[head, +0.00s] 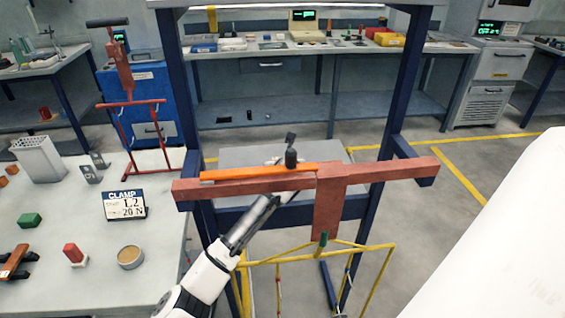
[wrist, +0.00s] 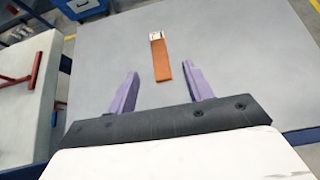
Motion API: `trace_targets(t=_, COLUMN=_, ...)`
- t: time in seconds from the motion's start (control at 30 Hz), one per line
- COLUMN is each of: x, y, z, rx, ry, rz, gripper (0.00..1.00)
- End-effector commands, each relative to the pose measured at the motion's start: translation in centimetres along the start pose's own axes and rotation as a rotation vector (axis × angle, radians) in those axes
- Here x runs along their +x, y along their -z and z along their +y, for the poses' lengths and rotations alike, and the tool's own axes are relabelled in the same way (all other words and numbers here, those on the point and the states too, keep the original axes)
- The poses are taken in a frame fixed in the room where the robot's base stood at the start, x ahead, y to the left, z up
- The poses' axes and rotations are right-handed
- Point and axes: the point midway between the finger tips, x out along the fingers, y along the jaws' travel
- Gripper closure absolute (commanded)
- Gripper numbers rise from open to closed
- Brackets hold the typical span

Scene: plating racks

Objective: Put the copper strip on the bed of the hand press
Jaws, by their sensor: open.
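The copper strip (wrist: 161,60) lies flat on a grey table top (wrist: 225,50) in the wrist view, with a pale label at its far end. My gripper (wrist: 163,71) is open and empty. Its purple fingers stand either side of the strip's near end in the picture, not touching it; I cannot tell the height. In the head view my arm passes behind a red-brown crossbar, so the fingers are not clear there. A red stand with a dark handle (head: 122,68), perhaps the hand press, is at the left table's far end. I cannot make out its bed.
The crossbar (head: 400,172) spans blue posts (head: 176,75) ahead of me, with an orange bar (head: 260,172) along it and a yellow wire frame (head: 290,255) below. The left table (head: 60,210) carries a clamp sign (head: 124,205), a green block (head: 29,220) and a metal bin (head: 38,160).

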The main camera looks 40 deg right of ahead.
Motion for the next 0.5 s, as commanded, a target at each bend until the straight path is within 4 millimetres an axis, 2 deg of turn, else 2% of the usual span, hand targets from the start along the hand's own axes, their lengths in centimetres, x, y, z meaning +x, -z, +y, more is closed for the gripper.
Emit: trace_targets(t=0.5, x=6.2, y=0.7, z=0.1, rx=0.001, ry=-0.002, rz=0.001, gripper=0.49)
